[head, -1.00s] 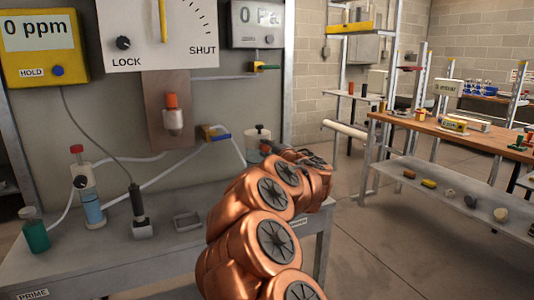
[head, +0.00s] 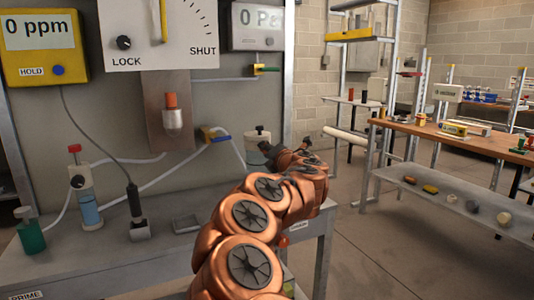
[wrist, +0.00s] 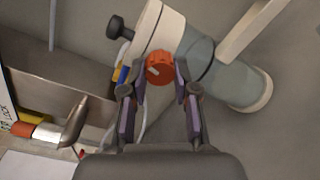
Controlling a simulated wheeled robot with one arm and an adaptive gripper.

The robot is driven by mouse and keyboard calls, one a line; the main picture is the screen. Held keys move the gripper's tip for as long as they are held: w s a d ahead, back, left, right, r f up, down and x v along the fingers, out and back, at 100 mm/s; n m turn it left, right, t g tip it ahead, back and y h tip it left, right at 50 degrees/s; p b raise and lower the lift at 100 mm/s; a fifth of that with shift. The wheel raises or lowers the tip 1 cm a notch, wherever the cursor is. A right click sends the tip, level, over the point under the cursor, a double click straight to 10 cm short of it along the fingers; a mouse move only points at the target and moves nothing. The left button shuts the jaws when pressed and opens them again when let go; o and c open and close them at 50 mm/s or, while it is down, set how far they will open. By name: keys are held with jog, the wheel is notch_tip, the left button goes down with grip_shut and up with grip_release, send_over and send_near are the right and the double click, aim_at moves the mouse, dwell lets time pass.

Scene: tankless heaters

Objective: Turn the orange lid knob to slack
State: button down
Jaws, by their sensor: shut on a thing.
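In the wrist view, the orange lid knob (wrist: 160,68) is round, with a pale mark on its face. It sits on the cream-lidded end of a grey-green jar (wrist: 210,76). My gripper (wrist: 160,75) is shut on the knob, one dark finger on each side. In the head view, the jar's pale top (head: 257,135) shows at the back of the grey bench, right of the blue-yellow valve. My gripper (head: 271,151) is beside it there. My copper arm hides the jar's lower part, and the orange knob cannot be made out in that view.
A black side knob (wrist: 118,27) sticks out from the jar's lid. The grey bench (head: 80,262) also carries a syringe-like pump (head: 88,200), a green bottle (head: 30,232) and a dark probe (head: 136,210). A panel stands behind. Open floor lies right of the bench.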

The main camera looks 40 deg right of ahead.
dwell(0.4)
jog(key=c, duration=0.9)
grip_release()
jog(key=shift+o, duration=0.2)
jog(key=v, duration=1.2)
jog(key=shift+r, duration=0.1)
